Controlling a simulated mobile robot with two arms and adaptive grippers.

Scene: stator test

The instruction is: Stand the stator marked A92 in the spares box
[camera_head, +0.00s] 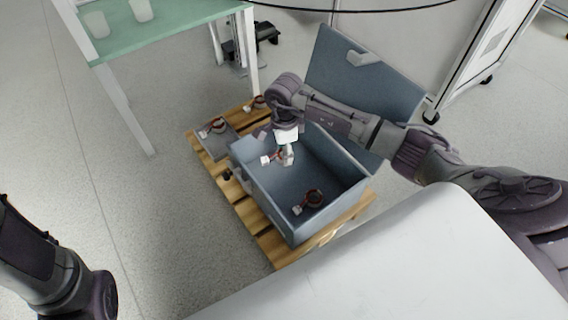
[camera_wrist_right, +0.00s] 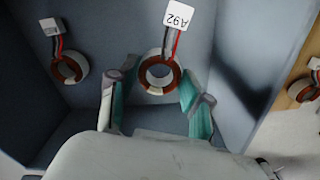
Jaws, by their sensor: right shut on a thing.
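The stator marked A92 (camera_wrist_right: 158,75) is a copper-wound ring with red and black leads to a white tag (camera_wrist_right: 178,15) that reads A92. My right gripper (camera_wrist_right: 158,84) is shut on it, one green-padded finger on each side. The ring's hole faces the wrist camera. In the head view my right gripper (camera_head: 287,153) holds the stator (camera_head: 276,158) over the left part of the open blue-grey spares box (camera_head: 262,194). I cannot tell its height above the floor of the box. My left arm shows at the lower left, its gripper out of view.
Another stator (camera_head: 313,198) lies in the box near its front; it shows in the wrist view (camera_wrist_right: 70,68). The lid (camera_head: 345,75) stands open behind. A grey tray (camera_head: 218,145) with a stator (camera_head: 213,127) and another stator (camera_head: 256,103) are on the wooden pallet (camera_head: 262,227). A green-topped table (camera_head: 165,25) stands at upper left.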

